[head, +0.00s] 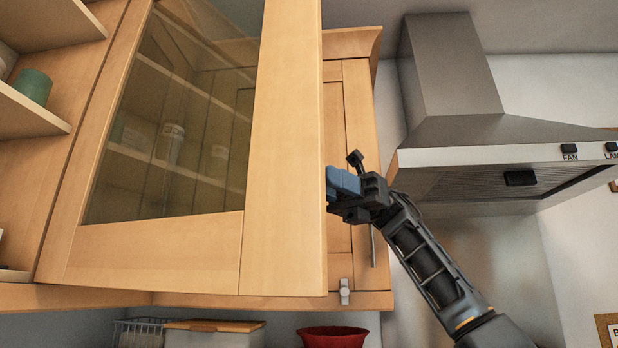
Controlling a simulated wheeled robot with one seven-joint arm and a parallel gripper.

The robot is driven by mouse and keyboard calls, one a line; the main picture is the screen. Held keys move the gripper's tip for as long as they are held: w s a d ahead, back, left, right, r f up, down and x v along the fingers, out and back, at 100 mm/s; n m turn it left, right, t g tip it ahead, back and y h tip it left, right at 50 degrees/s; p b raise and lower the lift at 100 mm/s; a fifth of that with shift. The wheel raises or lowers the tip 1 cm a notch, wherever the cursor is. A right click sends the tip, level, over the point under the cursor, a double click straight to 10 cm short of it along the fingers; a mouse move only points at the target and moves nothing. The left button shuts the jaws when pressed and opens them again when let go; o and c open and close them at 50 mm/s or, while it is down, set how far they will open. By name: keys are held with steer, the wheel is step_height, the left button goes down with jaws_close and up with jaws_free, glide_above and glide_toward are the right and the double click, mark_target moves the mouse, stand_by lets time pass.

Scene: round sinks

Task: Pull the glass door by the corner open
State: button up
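The glass door (285,150) is a light wood frame around a dark pane (180,130). It stands partly swung out from the upper cabinet, with its free edge toward the right. Cups and jars show dimly through the pane. My gripper (342,182) is at this free edge, about mid-height, with its blue fingers pointing left. The fingertips are partly hidden by or against the door's edge. I cannot tell whether they touch the door, or whether they are open or shut.
A closed wooden cabinet door (358,150) with a vertical handle (373,246) is behind my gripper. A range hood (455,110) stands to the right of my arm. Open shelves with a green cup (33,86) are at the left. A red bowl (332,337) is below.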

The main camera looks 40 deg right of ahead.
steer(key=shift+v, duration=1.2)
